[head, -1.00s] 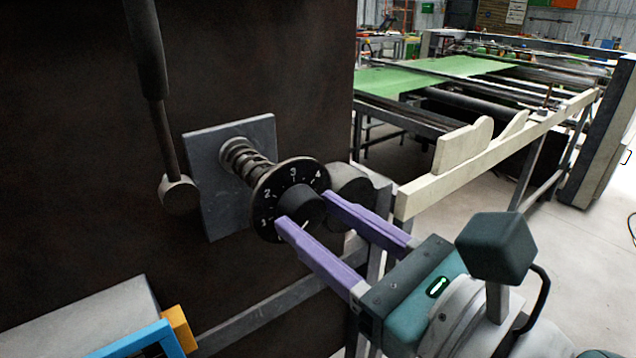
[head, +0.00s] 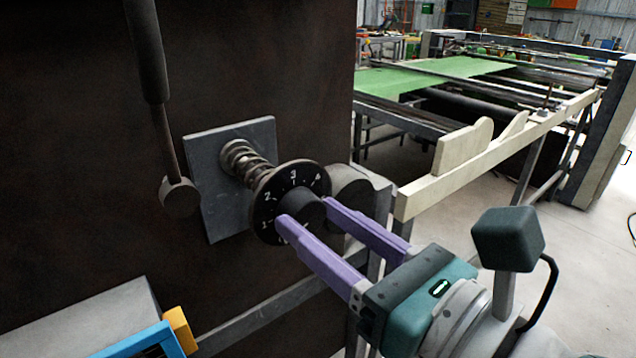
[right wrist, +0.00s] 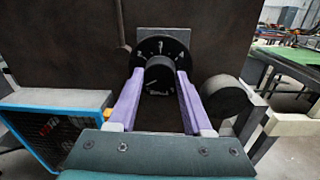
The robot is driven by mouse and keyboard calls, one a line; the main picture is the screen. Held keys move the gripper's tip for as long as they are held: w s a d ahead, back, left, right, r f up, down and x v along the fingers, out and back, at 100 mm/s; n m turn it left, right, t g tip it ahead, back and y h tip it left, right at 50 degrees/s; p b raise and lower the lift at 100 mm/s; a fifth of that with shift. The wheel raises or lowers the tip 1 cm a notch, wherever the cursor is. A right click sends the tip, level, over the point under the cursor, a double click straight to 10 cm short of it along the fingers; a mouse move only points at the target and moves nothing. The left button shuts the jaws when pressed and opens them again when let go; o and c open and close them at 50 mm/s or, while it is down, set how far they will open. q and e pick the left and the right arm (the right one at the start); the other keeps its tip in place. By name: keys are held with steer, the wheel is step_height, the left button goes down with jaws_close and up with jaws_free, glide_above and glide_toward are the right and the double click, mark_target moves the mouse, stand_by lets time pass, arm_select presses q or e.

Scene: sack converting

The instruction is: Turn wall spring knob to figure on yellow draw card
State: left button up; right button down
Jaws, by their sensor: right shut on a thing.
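The wall spring knob is a dark round dial (head: 268,222) with white figures and a grey hub (head: 304,206), on a coiled spring (head: 243,162) standing out from a grey wall plate (head: 215,190). The figures 2, 3 and 4 show on its upper rim. My right gripper (head: 306,212) has its two purple fingers shut on the hub, one on each side. The right wrist view also shows the hub (right wrist: 159,74) between the fingertips. The lower dial is partly hidden by the fingers. I cannot make out a yellow draw card. My left gripper is not in view.
A rod with a round end (head: 179,197) hangs left of the plate. A grey roller end (head: 350,190) is close behind the right finger. A blue-framed box with a yellow corner (head: 180,329) is at lower left. A cream rail (head: 490,165) runs off right.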

steer(key=m, duration=0.5)
steer(key=shift+m, duration=0.3)
steer(key=m+p, duration=0.1)
steer(key=m, duration=0.3)
steer(key=shift+m, duration=0.3)
steer(key=m+t, duration=0.1)
steer(key=m, duration=0.3)
steer(key=shift+f+m+p, duration=0.1)
steer(key=shift+m+p, duration=0.25)
steer(key=shift+m, duration=0.05)
steer(key=m+p, duration=0.1)
steer(key=m, duration=0.3)
steer(key=shift+m+h, duration=0.4)
steer(key=m, duration=0.3)
steer(key=shift+m+p, duration=0.4)
steer(key=m+p, duration=0.1)
steer(key=m, duration=0.2)
steer(key=shift+a+m, duration=0.1)
steer(key=shift+m, duration=0.3)
steer(key=m, duration=0.3)
steer(key=shift+m+h+p, duration=0.3)
steer(key=shift+p, duration=0.05)
steer(key=shift+m+p, duration=0.3)
steer(key=shift+m, duration=1.5)
